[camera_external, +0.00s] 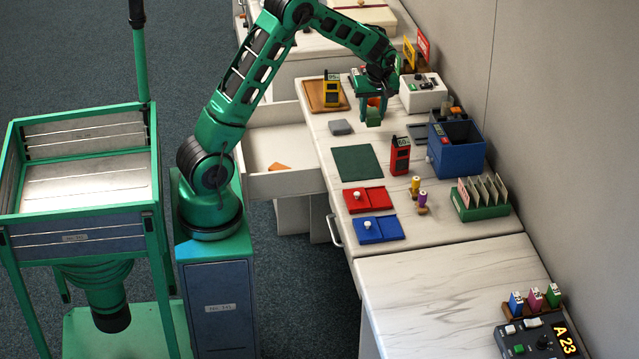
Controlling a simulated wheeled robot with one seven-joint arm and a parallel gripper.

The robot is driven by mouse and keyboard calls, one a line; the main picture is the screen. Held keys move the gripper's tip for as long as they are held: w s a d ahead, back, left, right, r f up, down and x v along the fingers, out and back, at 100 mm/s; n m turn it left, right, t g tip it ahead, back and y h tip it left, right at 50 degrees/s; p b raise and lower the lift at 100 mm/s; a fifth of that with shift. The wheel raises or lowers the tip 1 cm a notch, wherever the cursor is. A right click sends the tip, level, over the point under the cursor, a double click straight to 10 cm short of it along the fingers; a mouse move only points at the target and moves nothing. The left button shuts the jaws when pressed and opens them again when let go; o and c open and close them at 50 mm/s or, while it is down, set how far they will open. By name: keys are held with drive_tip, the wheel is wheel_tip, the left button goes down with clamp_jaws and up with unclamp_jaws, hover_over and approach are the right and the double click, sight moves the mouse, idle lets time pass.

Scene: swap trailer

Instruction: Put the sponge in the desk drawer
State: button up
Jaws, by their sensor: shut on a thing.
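My gripper (371,112) is above the far part of the white desk, shut on a small orange-red thing (374,101) that is mostly hidden by the green fingers. I cannot tell whether this is the sponge. A small grey block (340,127) lies on the desk just left of my gripper; it may be a sponge or an eraser. The desk drawer (291,184) stands pulled out on the left side of the desk. A flat orange piece (279,167) lies inside it.
Close to my gripper are a brown tray (314,96) with a yellow device, a white box (424,93) and a blue bin (456,157). A red device (400,156) stands beside a green mat (357,162). Most of the drawer floor is clear.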

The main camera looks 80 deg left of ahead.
drive_tip(key=s+a+r, duration=0.5)
drive_tip(key=s+a, duration=0.1)
wheel_tip(320, 180, up, 5)
drive_tip(key=n+g, duration=0.2)
drive_tip(key=n, duration=0.7)
hover_over(264, 141)
drive_tip(key=w+d, duration=0.1)
drive_tip(key=shift+h, duration=0.4)
wheel_tip(264, 141, down, 32)
drive_tip(key=shift+f, duration=0.1)
drive_tip(key=o, duration=1.1)
drive_tip(key=v, duration=1.2)
